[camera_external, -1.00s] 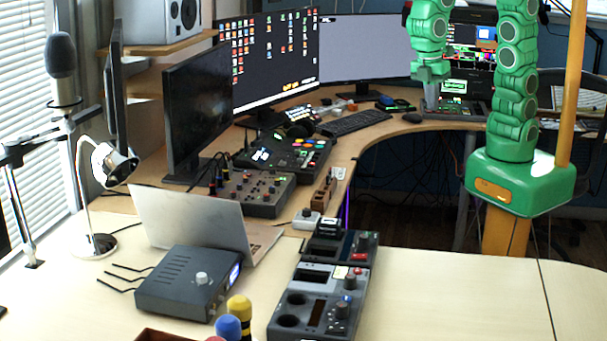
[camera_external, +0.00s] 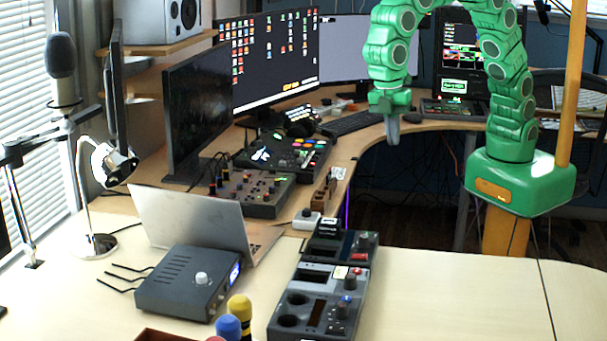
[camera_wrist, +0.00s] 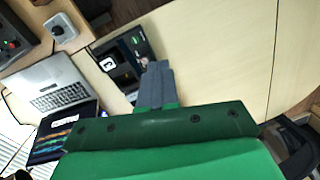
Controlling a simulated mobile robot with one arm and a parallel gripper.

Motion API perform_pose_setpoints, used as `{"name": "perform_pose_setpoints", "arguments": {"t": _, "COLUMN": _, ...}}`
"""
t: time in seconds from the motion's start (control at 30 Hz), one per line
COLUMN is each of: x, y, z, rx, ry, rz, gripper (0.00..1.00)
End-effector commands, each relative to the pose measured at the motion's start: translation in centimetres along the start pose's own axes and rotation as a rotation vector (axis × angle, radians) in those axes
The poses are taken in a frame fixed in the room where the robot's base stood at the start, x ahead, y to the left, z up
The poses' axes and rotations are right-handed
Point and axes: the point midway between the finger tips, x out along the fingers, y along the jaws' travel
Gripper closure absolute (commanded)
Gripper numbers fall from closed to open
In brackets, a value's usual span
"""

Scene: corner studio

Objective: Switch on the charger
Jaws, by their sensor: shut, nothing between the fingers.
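A dark charger-like unit (camera_external: 340,247) with slots and a red button (camera_external: 359,257) lies on the pale desk. The dark unit also shows in the wrist view (camera_wrist: 122,72), partly hidden by my fingers. My gripper (camera_external: 392,139) is shut and empty, pointing down, in the air behind and right of these units. Its fingers show in the wrist view (camera_wrist: 157,68).
A small white box with a knob (camera_external: 306,220) stands behind the units. Bare desk (camera_external: 450,295) lies to the right.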

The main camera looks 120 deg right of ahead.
Motion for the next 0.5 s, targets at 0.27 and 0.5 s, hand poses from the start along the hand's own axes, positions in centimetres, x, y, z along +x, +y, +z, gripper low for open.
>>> {"name": "perform_pose_setpoints", "arguments": {"t": 0.27, "x": 2.1, "y": 1.4, "z": -4.4, "rx": -0.064, "ry": 0.008, "rz": -0.003, "gripper": 1.00}}
{"name": "perform_pose_setpoints", "arguments": {"t": 0.5, "x": 4.2, "y": 2.4, "z": -8.0, "rx": -0.121, "ry": 0.016, "rz": -0.006, "gripper": 1.00}}
